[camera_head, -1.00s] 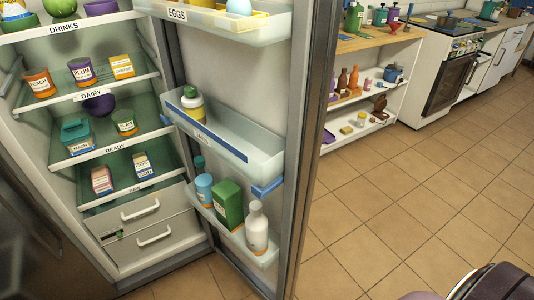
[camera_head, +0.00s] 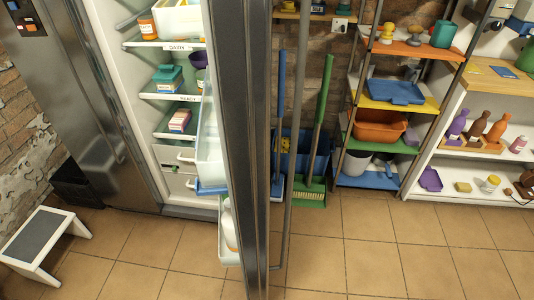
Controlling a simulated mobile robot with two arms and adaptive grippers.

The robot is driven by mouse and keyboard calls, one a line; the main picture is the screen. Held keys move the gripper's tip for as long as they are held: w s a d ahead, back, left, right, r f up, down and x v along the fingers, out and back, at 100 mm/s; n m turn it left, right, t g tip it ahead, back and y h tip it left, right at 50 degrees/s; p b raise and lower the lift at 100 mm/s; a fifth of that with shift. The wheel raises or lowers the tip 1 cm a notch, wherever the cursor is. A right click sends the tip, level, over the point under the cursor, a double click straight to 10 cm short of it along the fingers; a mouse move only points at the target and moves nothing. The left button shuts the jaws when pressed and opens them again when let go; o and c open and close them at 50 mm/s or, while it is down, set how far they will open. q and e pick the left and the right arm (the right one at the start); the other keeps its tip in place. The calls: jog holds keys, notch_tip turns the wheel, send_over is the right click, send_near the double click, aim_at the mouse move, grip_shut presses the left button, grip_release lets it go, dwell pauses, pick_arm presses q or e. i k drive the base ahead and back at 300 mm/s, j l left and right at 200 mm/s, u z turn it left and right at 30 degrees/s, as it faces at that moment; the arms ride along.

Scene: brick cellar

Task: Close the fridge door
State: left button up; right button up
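The fridge door (camera_head: 246,130) stands wide open and is seen nearly edge-on, with its steel edge running from the top to the bottom of the view. A long vertical handle (camera_head: 292,140) shows on its right side. Door bins (camera_head: 209,150) with a white bottle (camera_head: 229,222) face left. The fridge body (camera_head: 110,130) stands behind to the left, with its shelves (camera_head: 165,45) and drawers (camera_head: 178,185) partly hidden by the door. Neither of my grippers is in view.
A white step stool (camera_head: 46,241) stands at the lower left. A green broom (camera_head: 318,140), a blue mop (camera_head: 279,125) and a blue bin (camera_head: 300,150) are behind the door. A rack (camera_head: 395,107) stands to the right. The tiled floor (camera_head: 400,255) in front is clear.

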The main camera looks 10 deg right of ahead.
aim_at(238, 35)
jog(key=i+l+u, duration=0.1)
jog(key=l, duration=0.25)
jog(key=i+l+u, duration=0.1)
jog(key=i+l, duration=0.15)
jog(key=l, duration=0.15)
jog(key=i+l+u, duration=0.15)
jog(key=l, duration=0.2)
